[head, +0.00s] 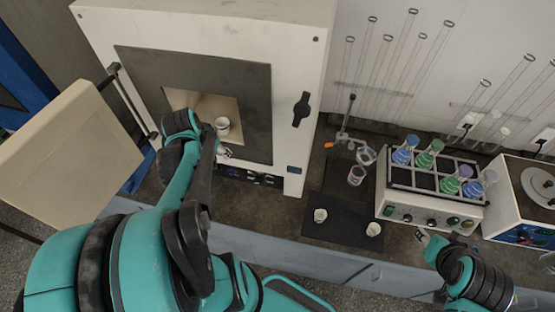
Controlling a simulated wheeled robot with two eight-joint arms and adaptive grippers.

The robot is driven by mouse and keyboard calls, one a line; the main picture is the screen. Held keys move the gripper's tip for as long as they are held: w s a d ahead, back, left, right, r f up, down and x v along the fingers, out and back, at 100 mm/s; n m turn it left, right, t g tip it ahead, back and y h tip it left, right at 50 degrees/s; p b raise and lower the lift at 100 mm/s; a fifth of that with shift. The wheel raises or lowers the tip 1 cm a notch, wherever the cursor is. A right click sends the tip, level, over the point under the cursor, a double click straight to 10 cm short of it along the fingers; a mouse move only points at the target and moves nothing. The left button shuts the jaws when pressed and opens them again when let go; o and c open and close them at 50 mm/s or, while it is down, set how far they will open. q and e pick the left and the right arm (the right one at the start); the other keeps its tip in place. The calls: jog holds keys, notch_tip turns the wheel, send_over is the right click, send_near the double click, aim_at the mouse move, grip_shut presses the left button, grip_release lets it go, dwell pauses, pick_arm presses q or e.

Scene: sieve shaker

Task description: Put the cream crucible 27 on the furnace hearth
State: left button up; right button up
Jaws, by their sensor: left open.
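A small cream crucible (222,126) stands upright inside the open furnace chamber, on the pale hearth (204,105). Any number on it is too small to read. My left gripper (224,152) is open at the front lower edge of the chamber opening, just below the crucible in the picture. It holds nothing that I can see, and its fingers look apart from the crucible. Two more cream crucibles, one on the left (320,215) and one on the right (373,229), stand on a dark mat (345,224). My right gripper (422,236) is near the bench's front edge; its jaws are too small to read.
The furnace door (70,151) hangs open at the left. A stand with a ring (365,155), a dark reddish beaker (356,175) and a shaker holding coloured flasks (432,180) stand right of the furnace. Tall glass tubes line the wall. Another white device (525,205) is far right.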

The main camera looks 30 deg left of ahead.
pick_arm(q)
jog(key=w+d+r+m+t+h, duration=0.1)
jog(key=d+r, duration=0.2)
jog(key=d, duration=1)
jog(key=w+d+r+m+t, duration=0.2)
jog(key=d+r, duration=0.1)
jog(key=d, duration=0.9)
jog(key=shift+w+d+r+h, duration=0.15)
jog(key=shift+d+r+h, duration=0.15)
jog(key=shift+d+h, duration=0.1)
jog(key=shift+f, duration=0.1)
notch_tip(320, 180, down, 19)
jog(key=b, duration=1.8)
jog(key=shift+r+b, duration=0.2)
jog(key=shift+b, duration=0.2)
